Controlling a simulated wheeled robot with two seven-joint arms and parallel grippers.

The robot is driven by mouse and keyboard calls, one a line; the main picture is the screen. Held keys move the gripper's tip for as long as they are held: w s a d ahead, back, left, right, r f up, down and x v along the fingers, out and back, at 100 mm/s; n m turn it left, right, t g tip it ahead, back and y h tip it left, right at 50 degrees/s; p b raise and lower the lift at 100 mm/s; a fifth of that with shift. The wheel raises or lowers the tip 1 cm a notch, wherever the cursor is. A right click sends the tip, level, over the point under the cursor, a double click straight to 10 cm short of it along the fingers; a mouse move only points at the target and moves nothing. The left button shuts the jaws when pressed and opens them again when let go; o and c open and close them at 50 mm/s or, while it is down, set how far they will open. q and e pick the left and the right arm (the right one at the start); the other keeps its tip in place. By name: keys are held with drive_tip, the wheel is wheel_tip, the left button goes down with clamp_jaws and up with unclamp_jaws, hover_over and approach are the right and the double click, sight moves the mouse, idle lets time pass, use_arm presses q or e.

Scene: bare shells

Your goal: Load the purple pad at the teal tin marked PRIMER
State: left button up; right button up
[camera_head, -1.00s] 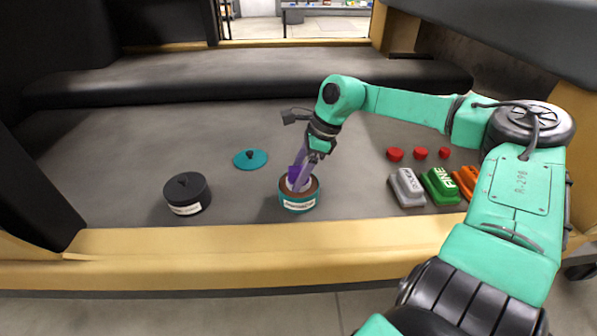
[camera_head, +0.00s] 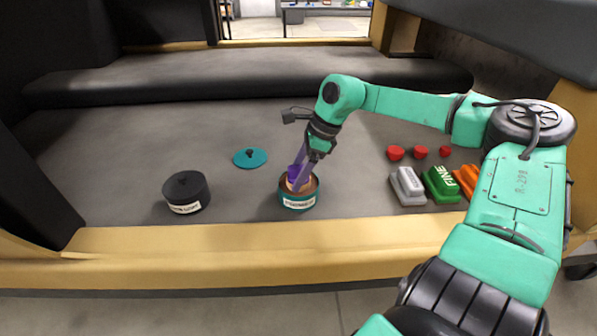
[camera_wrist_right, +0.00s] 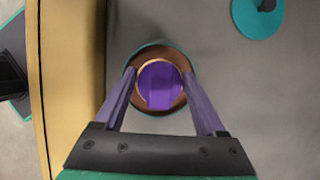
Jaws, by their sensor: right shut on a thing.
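The teal tin (camera_head: 298,203) stands open near the front edge of the grey surface, with a white label that reads PRIMER and a brown inside. The purple pad (camera_head: 296,175) is at the tin's mouth, its lower rim paler. In the right wrist view the pad (camera_wrist_right: 160,86) sits within the tin's round opening (camera_wrist_right: 146,117). My right gripper (camera_head: 297,180) points down into the tin and is shut on the pad, one finger on each side. Whether the pad touches the brown contents is hidden. My left gripper is not in view.
A teal lid (camera_head: 250,159) lies behind and left of the tin. A closed black tin (camera_head: 187,192) stands at left. Grey (camera_head: 407,186), green (camera_head: 442,185) and orange (camera_head: 466,179) blocks lie at right, with small red pieces (camera_head: 395,153) behind them. A yellow edge (camera_head: 240,243) runs along the front.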

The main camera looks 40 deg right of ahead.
sight(289, 168)
idle(0.4)
wheel_tip(289, 168, up, 7)
drive_tip(key=p, duration=0.5)
drive_tip(key=shift+f, duration=0.1)
idle(0.6)
